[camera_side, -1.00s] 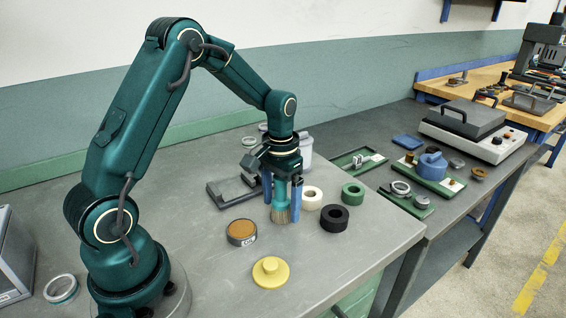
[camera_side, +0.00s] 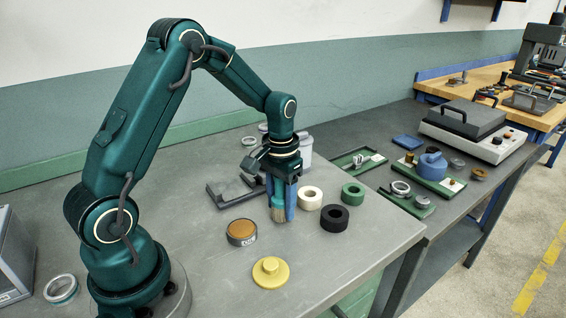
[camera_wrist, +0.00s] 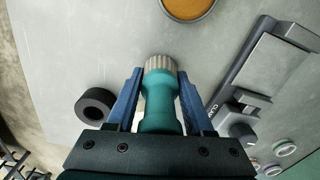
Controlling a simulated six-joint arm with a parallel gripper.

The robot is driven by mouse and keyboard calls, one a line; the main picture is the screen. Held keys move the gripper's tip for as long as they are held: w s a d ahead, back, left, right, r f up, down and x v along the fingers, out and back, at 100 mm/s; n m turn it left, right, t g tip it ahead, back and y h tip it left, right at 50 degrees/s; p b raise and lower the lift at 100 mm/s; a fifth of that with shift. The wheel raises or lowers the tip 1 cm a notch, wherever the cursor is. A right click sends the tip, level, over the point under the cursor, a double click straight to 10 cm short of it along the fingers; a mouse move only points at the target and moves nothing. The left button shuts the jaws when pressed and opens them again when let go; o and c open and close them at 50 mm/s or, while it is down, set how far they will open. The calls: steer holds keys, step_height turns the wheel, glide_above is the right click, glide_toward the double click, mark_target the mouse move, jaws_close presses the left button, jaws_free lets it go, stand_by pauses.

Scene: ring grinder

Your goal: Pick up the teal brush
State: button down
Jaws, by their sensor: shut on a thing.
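The teal brush (camera_wrist: 158,100) stands between the two blue fingers of my gripper (camera_wrist: 158,90) in the wrist view, its pale bristles pointing away from the palm. In the side view the brush (camera_side: 278,213) shows mostly as bristles at or just above the grey table; a gap beneath cannot be told. My gripper (camera_side: 282,200) points down and is shut on the brush handle. The near finger hides part of the handle.
White (camera_side: 311,198), black (camera_side: 334,218) and green (camera_side: 353,193) rings stand right of my gripper. A tin with orange contents (camera_side: 241,232) and a yellow knobbed disc (camera_side: 270,273) lie in front. A dark grey fixture (camera_side: 232,190) is close on the left.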

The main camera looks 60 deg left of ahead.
mark_target(281, 188)
steer(key=shift+r, duration=0.5)
step_height(281, 188, up, 3)
steer(key=s+a+r, duration=0.6)
steer(key=s+a, duration=0.1)
steer(key=a, duration=0.1)
steer(key=s+d+f+g+h, duration=0.1)
steer(key=s+d+g+h, duration=0.15)
steer(key=d, duration=0.45)
steer(key=shift+t+h, duration=0.25)
steer(key=shift+h, duration=0.2)
steer(key=shift+w+d+f, duration=0.1)
steer(key=shift+f, duration=1.35)
steer(key=shift+w+d+f, duration=0.1)
steer(key=shift+f, duration=1.3)
steer(key=shift+a+f, duration=0.1)
steer(key=shift+f, duration=0.6)
step_height(281, 188, up, 7)
